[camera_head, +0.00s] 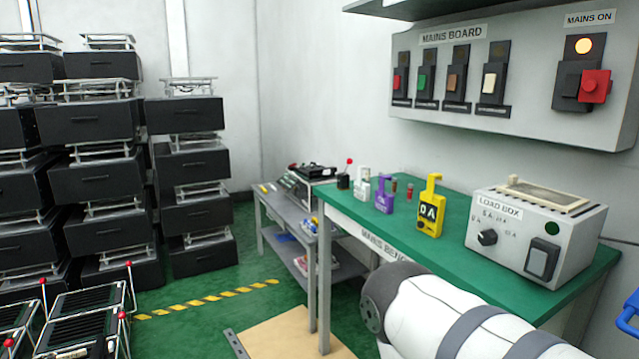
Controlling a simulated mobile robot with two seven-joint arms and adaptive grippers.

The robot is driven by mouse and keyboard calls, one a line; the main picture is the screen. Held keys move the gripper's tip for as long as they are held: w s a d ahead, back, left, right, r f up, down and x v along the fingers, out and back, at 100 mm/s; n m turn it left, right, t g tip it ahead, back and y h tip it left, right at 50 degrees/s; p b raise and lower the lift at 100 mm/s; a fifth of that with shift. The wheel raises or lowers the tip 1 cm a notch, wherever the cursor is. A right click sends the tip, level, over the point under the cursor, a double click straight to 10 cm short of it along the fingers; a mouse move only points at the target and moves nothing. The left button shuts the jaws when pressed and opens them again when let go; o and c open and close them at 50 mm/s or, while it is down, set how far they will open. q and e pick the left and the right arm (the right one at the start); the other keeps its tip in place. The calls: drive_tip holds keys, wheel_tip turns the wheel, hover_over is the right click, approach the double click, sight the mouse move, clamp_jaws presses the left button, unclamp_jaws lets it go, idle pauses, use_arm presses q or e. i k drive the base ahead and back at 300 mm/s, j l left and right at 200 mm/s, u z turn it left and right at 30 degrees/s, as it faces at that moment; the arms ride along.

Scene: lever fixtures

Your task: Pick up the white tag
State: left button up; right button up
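A small white item (362,183), which looks like the white tag, stands near the far left end of the green-topped bench (455,245). It is small in the view, and any writing on it is too small to read. A purple tag (383,196) stands just to its right and nearer. Neither of my grippers is in view. A white and grey link of my own arm shows at the bottom, in front of the bench.
A load box (535,235) fills the bench's right end. A red-knobbed black item (344,176) and small brown and red pieces are near the white item. The mains board (515,90) hangs above. A grey side table (275,215) stands behind left; black drawer stacks (95,180) stand further left.

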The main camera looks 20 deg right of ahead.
sight(361, 190)
drive_tip(key=i+j+z, duration=0.15)
drive_tip(key=i+z, duration=0.25)
drive_tip(key=i, duration=0.25)
drive_tip(key=i+j+z, duration=0.4)
drive_tip(key=i, duration=0.2)
drive_tip(key=i+j+z, duration=0.4)
drive_tip(key=i, duration=0.2)
